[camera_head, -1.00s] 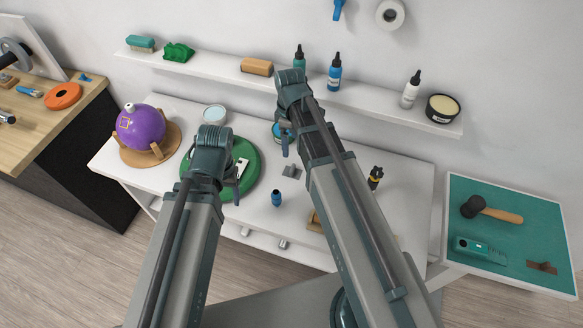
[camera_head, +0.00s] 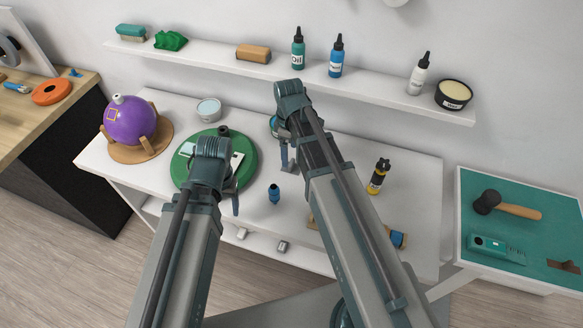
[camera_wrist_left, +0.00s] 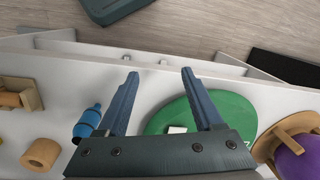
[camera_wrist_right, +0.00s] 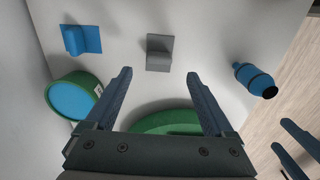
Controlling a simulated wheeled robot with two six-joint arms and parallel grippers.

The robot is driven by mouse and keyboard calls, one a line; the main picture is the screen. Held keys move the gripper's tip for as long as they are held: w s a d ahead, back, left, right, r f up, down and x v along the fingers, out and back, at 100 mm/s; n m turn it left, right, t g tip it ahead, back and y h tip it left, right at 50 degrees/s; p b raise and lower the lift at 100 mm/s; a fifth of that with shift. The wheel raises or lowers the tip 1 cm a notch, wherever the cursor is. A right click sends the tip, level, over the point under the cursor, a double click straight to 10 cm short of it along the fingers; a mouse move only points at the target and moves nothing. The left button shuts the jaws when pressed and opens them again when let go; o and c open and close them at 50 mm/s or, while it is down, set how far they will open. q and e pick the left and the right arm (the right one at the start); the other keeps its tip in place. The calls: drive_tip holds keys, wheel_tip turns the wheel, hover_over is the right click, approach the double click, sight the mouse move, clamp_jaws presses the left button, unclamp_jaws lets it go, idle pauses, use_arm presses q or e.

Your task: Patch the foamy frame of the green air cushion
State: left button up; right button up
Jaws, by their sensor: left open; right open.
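The green air cushion (camera_head: 250,158) is a round green disc lying on the white table, partly hidden by my left arm. Pale flat pieces (camera_head: 237,161) and a dark cap (camera_head: 223,131) show on it. I cannot make out any foam. My left gripper (camera_wrist_left: 158,72) is open and empty above the table, near the cushion's front edge. My right gripper (camera_wrist_right: 158,75) is open and empty, with the cushion's green edge (camera_wrist_right: 165,118) showing between its fingers. A grey bracket-like piece (camera_wrist_right: 159,52) and a blue one (camera_wrist_right: 82,40) lie on the table ahead of it.
A green tin with blue contents (camera_wrist_right: 72,95) is near my right gripper. A purple ball (camera_head: 130,122) on a wooden stand is at left. The shelf (camera_head: 215,63) runs behind.

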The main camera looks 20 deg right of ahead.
sight(291, 162)
drive_tip(key=shift+d+f+b, duration=0.15)
drive_tip(key=shift+f+b, duration=1.1)
drive_tip(key=shift+f, duration=0.1)
drive_tip(key=shift+d+f+b, duration=0.15)
drive_tip(key=shift+f+b, duration=1.1)
drive_tip(key=shift+f, duration=0.05)
drive_tip(key=shift+s+r, duration=0.1)
clamp_jaws()
